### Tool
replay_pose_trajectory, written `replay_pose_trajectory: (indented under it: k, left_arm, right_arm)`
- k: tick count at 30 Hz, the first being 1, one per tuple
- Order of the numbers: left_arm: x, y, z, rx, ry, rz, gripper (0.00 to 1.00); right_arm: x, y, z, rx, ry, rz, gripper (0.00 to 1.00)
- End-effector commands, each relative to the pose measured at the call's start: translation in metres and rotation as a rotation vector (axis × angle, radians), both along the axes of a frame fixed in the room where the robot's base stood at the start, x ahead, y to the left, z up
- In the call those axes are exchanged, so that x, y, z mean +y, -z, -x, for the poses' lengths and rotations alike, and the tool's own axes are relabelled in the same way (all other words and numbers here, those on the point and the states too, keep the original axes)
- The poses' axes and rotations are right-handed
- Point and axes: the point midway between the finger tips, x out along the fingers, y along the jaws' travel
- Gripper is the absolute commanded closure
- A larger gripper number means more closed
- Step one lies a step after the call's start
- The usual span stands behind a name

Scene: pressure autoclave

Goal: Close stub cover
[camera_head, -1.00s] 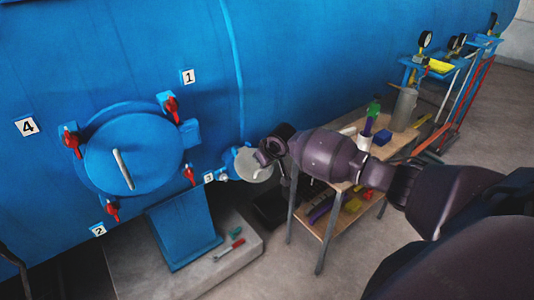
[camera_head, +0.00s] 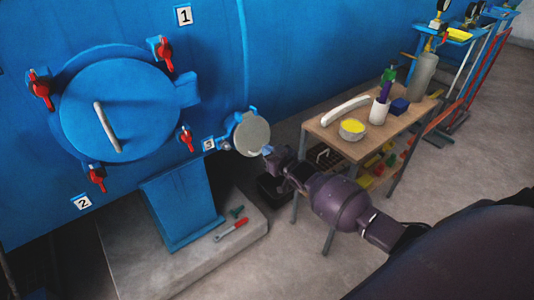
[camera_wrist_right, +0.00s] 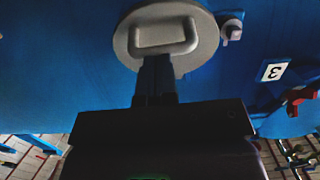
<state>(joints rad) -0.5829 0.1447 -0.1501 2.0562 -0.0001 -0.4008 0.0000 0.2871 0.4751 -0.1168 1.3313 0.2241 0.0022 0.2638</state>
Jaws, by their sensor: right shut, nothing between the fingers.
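The stub cover (camera_head: 252,135) is a small grey disc at the blue stub (camera_head: 229,130) on the tank, right of the large round door. In the right wrist view the cover (camera_wrist_right: 190,32) fills the top middle, with a loop handle across it. I cannot tell whether it sits flush on the stub. My right gripper (camera_head: 268,152) is just below and right of the cover in the head view. In the wrist view its shut, empty fingers (camera_wrist_right: 156,68) overlap the cover's lower edge, below the handle; contact is unclear. My left gripper is out of view.
The blue door (camera_head: 120,110) with red clamps is at left, above a blue pedestal (camera_head: 180,208). A wooden table (camera_head: 345,142) with a cup, tin and bottle stands right, behind my right arm. A red-handled tool (camera_head: 231,230) lies on the concrete plinth.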

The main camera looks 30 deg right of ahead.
Motion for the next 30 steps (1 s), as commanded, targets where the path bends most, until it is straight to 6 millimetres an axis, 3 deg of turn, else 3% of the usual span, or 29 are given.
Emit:
replay_pose_trajectory:
  k: [1, 6, 18, 30]
  left_arm:
    - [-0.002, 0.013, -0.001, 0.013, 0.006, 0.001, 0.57]
    - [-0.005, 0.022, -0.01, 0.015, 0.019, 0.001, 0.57]
    - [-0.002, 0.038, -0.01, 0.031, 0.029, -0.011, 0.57]
    - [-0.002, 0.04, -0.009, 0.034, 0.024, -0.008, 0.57]
  right_arm:
    - [0.001, 0.02, -0.002, -0.024, 0.0, -0.005, 1.0]
    - [0.002, 0.028, -0.014, -0.146, 0.0, -0.013, 1.0]
    - [0.003, 0.032, -0.035, -0.232, -0.001, -0.018, 1.0]
    - [0.003, 0.03, -0.038, -0.234, -0.001, -0.018, 1.0]
